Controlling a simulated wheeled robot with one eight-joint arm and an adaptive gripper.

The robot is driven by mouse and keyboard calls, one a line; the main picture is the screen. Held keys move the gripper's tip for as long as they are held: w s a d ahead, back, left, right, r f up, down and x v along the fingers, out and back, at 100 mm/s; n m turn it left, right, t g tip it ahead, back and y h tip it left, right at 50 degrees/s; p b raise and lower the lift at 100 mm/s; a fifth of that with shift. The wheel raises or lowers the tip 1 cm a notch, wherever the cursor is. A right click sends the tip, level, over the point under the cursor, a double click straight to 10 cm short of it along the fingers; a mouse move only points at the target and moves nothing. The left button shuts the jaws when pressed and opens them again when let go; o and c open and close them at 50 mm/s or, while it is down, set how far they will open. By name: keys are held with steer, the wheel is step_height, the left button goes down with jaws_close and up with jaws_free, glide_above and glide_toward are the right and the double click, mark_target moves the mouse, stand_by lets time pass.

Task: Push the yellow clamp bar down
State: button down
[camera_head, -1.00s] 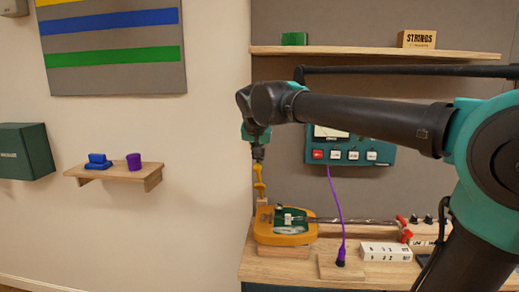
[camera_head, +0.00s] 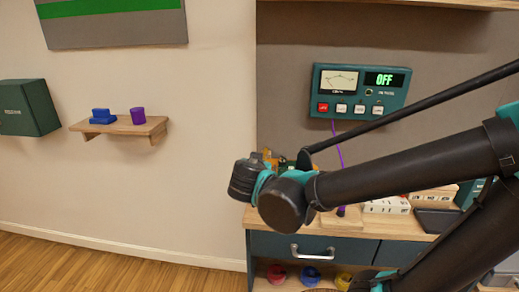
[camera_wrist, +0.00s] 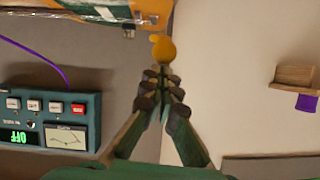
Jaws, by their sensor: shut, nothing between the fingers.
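In the wrist view, which is upside down, my gripper (camera_wrist: 160,78) is shut and empty. A yellow rounded end (camera_wrist: 165,48), likely of the clamp bar, shows just beyond the fingertips. I cannot tell whether the fingertips touch it. In the head view my arm covers most of the clamp area. Only a small yellow-orange part (camera_head: 269,157) shows above the arm's elbow, and my gripper is hidden there. How far the bar is tilted is not clear.
A teal panel (camera_head: 361,91) with a meter and an OFF display hangs above the wooden bench (camera_head: 350,224). A purple cable (camera_wrist: 48,60) runs from it. A wall shelf (camera_head: 120,129) holds blue and purple items. White blocks (camera_head: 386,205) stand right of the arm.

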step_height(320, 180, down, 8)
steer(key=s, duration=0.2)
stand_by(0.3)
steer(key=shift+w, duration=0.15)
steer(key=shift+r, duration=0.2)
